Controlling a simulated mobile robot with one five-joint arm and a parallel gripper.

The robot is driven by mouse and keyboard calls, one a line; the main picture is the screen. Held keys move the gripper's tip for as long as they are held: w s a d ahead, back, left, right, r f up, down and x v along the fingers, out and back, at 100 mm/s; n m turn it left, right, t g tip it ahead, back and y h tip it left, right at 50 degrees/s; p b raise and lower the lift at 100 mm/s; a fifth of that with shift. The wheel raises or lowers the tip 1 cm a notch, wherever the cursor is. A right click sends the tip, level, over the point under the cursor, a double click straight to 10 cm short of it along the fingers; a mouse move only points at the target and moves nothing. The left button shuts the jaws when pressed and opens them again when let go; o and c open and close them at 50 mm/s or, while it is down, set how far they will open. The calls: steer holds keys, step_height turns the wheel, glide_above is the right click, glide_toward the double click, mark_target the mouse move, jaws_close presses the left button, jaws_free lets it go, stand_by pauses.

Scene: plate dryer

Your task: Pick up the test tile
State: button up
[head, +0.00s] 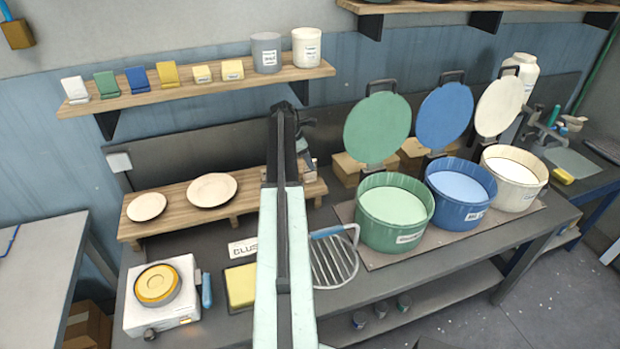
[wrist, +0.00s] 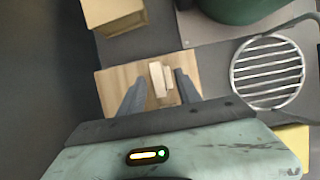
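A small pale beige upright piece, which looks like the test tile (wrist: 157,78), stands in a small holder near the end of the wooden riser (wrist: 120,78) in the wrist view. My gripper (wrist: 159,84) is open, its two grey fingers apart on either side of the tile. I cannot tell whether a finger touches it. In the head view my arm reaches over the bench to the right end of the riser (head: 247,205). The gripper there is small and partly hidden, and the tile is hard to make out beside it.
A round wire rack (head: 333,262) lies right of my arm, with lidded green (head: 397,235), blue (head: 460,212) and cream (head: 513,195) pots beyond. A wall shelf (head: 200,87) with several tiles and jars hangs behind.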

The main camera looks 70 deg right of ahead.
mark_target(313, 177)
steer(key=b+x, duration=0.4)
steer(key=x, duration=0.1)
steer(key=shift+d+f+b, duration=0.15)
steer(key=shift+f+b, duration=0.05)
steer(key=shift+b, duration=0.15)
steer(key=shift+r, duration=0.2)
jaws_close()
